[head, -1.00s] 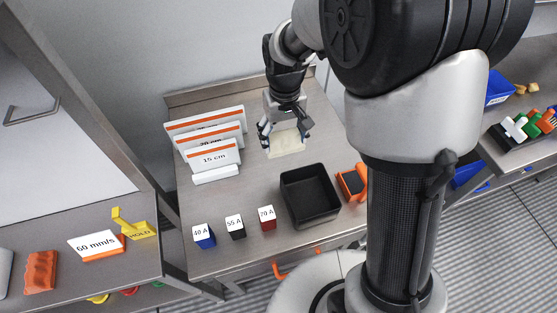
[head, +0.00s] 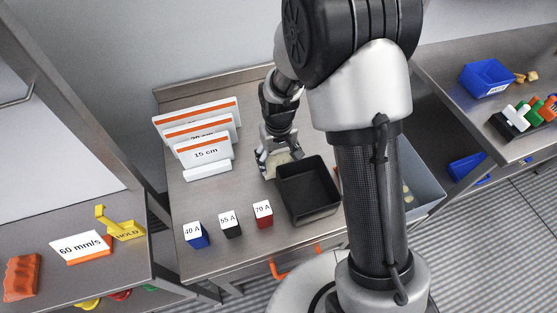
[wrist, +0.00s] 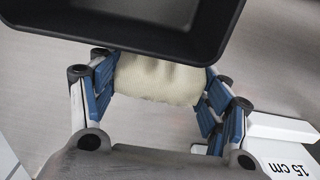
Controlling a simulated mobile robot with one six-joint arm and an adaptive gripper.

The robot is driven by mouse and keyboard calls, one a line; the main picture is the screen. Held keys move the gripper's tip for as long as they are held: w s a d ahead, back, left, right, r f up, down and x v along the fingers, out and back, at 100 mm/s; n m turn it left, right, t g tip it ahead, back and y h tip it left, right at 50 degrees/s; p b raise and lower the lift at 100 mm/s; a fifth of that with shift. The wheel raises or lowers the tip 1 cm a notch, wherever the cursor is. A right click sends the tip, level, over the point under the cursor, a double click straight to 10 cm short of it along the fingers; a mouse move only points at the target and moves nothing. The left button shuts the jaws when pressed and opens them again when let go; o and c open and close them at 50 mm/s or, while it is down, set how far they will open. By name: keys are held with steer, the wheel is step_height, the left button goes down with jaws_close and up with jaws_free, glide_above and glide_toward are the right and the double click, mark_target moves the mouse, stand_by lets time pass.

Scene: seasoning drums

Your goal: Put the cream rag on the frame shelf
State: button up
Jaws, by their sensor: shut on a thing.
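My gripper (head: 275,163) is low over the middle steel table, close to the left rim of a black bin. It is shut on the cream rag (head: 280,159), whose far side and underside are partly hidden. In the wrist view the rag (wrist: 160,80) is pinched between the blue finger pads, with its upper edge close to the bin. I cannot tell whether it touches the table. A steel surface (head: 180,270) beside an upright metal frame is at the left; I cannot tell whether the frame shelf is here.
The black bin (head: 310,212) stands right of my gripper; its wall also shows in the wrist view (wrist: 120,36). White cards (head: 205,150) stand to the left. Blocks marked 40 A (head: 196,235), 55 A (head: 230,225) and 70 A (head: 263,214) are in front.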

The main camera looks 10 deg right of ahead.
steer(key=shift+f, duration=0.15)
steer(key=o, duration=1)
steer(key=shift+o, duration=0.2)
